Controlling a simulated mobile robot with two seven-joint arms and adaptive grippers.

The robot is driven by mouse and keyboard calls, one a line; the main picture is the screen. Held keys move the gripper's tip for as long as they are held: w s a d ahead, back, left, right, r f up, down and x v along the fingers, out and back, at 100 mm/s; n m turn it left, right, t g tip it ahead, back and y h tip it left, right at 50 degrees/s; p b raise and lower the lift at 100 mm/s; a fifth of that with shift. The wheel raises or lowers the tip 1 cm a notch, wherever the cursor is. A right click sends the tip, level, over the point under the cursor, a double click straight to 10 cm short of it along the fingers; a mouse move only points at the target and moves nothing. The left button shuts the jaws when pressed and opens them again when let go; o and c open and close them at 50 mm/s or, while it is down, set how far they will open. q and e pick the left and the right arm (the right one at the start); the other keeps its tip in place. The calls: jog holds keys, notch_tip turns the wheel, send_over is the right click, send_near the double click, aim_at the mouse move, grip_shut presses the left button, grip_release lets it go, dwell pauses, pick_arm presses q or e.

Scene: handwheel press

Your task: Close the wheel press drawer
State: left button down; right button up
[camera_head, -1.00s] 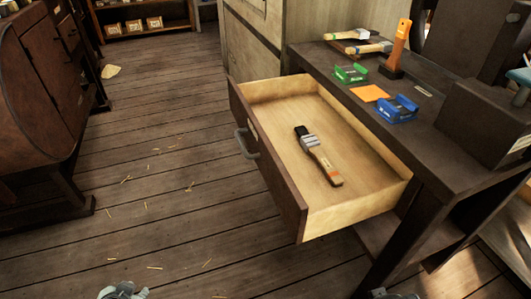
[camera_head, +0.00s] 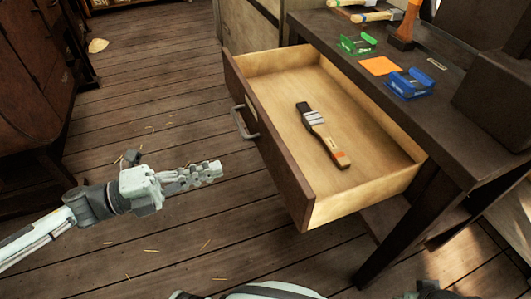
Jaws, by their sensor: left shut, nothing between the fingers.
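The wheel press drawer (camera_head: 288,158) is pulled out from under the dark bench (camera_head: 352,44), its wooden front facing left with a grey metal handle (camera_head: 245,122). A brush (camera_head: 322,133) with a dark tip and wooden handle lies inside it. My left gripper (camera_head: 214,171) is shut and empty, left of the drawer front and a little below the handle in the picture, apart from it. My right gripper cannot be made out; only a small grey part of my body shows at the bottom edge.
On the bench stand a green holder (camera_head: 358,43), an orange square (camera_head: 380,66), a blue holder (camera_head: 409,83) and an orange-handled tool (camera_head: 406,22). A dark cabinet (camera_head: 30,80) stands at the left.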

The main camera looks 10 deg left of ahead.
pick_arm(q)
send_near(277, 151)
jog(key=x, duration=0.5)
jog(key=shift+w+d+r+p, duration=0.1)
jog(key=shift+d+p, duration=0.1)
jog(key=shift+p, duration=0.15)
jog(key=shift+w+d, duration=0.4)
jog(key=shift+d, duration=0.2)
pick_arm(e)
notch_tip(277, 151, down, 2)
jog(key=shift+w+f, duration=0.1)
jog(key=shift+a, duration=0.1)
pick_arm(q)
jog(key=shift+w+d, duration=0.1)
